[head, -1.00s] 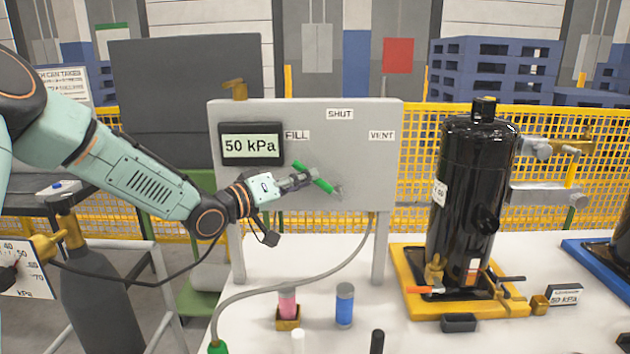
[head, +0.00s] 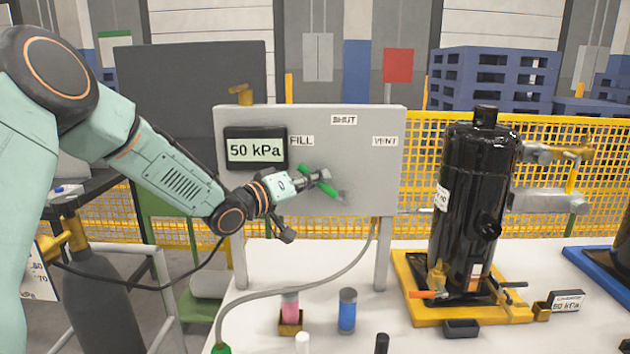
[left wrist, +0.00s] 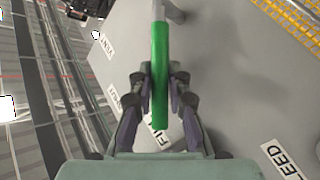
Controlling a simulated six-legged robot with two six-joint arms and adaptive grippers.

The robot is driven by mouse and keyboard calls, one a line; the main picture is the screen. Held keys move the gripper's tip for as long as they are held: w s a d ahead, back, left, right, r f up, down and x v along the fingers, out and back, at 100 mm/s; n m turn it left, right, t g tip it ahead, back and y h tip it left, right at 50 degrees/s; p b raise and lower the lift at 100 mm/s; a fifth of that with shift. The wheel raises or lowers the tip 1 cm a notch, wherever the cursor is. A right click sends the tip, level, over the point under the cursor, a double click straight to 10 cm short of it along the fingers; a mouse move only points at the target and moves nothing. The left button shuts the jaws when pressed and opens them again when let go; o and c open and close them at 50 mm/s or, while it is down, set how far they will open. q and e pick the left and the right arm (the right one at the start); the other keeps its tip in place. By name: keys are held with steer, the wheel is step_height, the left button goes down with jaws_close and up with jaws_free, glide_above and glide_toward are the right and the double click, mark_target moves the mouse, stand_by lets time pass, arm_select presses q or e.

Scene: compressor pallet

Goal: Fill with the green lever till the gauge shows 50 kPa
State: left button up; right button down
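The green lever (head: 330,192) is on the grey panel (head: 380,185) and slants up and left from its pivot, its free end towards the FILL label (head: 301,141). The gauge (head: 256,151) on the panel reads 50 kPa. My left gripper (head: 323,176) is at the lever, reaching in from the left. In the left wrist view, the lever (left wrist: 160,80) runs between the two fingers (left wrist: 161,72), which look closed in on its sides. My right gripper is not in view.
SHUT (head: 343,120) and VENT (head: 385,141) labels mark the panel. A black compressor (head: 470,205) stands on a yellow base at right. A grey hose (head: 290,290) curves beneath the panel.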

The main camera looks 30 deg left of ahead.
mark_target(333, 190)
arm_select(q)
steer(key=shift+f, duration=0.15)
jaws_close()
steer(key=shift+d, duration=0.1)
steer(key=shift+p, duration=0.6)
steer(key=d+r+m+g+y+p, duration=0.1)
steer(key=p, duration=0.2)
steer(key=w+d+m+g+y+p, duration=0.1)
steer(key=p, duration=0.3)
steer(key=d+r+m+g+p, duration=0.1)
steer(key=g+p, duration=0.1)
steer(key=p, duration=0.2)
steer(key=shift+w+d+r+m+y, duration=0.2)
steer(key=shift+w+r+m+y, duration=0.05)
steer(key=shift+r+m+y, duration=0.15)
steer(key=shift+w+d+m+g+y+p, duration=0.2)
steer(key=shift+d+m+g+y+p, duration=0.15)
steer(key=shift+p, duration=0.45)
steer(key=shift+w+d+f+m+g+y+p, duration=0.1)
steer(key=shift+w+d+m+g+y+p, duration=0.15)
steer(key=shift+d+m+g+y+p, duration=0.3)
steer(key=shift+d, duration=0.1)
steer(key=o, duration=0.5)
jaws_free()
steer(key=shift+o, duration=0.2)
steer(key=shift+w, duration=0.2)
